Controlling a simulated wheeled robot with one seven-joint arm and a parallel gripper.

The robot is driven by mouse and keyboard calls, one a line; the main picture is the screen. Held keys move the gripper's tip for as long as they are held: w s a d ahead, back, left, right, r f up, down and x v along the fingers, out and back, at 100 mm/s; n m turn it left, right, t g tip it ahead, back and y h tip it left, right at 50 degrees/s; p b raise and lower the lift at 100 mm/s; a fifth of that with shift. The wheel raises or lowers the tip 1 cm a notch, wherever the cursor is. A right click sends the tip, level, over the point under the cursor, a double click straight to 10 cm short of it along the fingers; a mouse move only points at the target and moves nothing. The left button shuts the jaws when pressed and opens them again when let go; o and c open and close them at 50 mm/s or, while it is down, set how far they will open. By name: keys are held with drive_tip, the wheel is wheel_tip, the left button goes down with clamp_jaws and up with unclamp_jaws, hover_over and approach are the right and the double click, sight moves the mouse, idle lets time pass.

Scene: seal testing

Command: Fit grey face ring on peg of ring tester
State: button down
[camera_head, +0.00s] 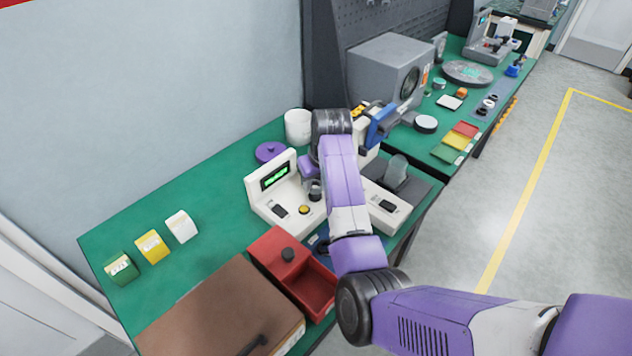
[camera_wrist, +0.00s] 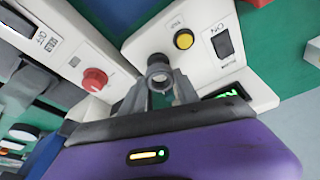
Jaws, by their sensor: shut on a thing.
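The ring tester (camera_head: 262,207) is a white unit with a green-lit display, a yellow button and a dark switch, on the green bench. Its yellow button (camera_wrist: 184,39) and white body (camera_wrist: 140,38) also show in the wrist view. My gripper (camera_wrist: 160,88) is shut on the grey face ring (camera_wrist: 159,74), held between its fingertips. The dark peg (camera_wrist: 157,58) shows right behind the ring in the wrist view. The ring overlaps the peg there; I cannot tell whether it is around the peg or above it. My arm hides much of this spot in the head view.
A second white unit (camera_head: 384,208) with a red knob (camera_wrist: 94,79) stands close beside the tester. A red bin (camera_head: 312,284) lies in front, a purple lidded piece (camera_head: 270,152) and white cup (camera_head: 298,126) behind. The bench's left part holds small labelled blocks (camera_head: 150,246).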

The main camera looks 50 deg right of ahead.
drive_tip(key=shift+f+b, duration=0.5)
drive_tip(key=shift+f, duration=0.65)
drive_tip(key=c, duration=0.8)
unclamp_jaws()
wheel_tip(320, 180, up, 7)
drive_tip(key=p, duration=0.7)
drive_tip(key=shift+r, duration=0.15)
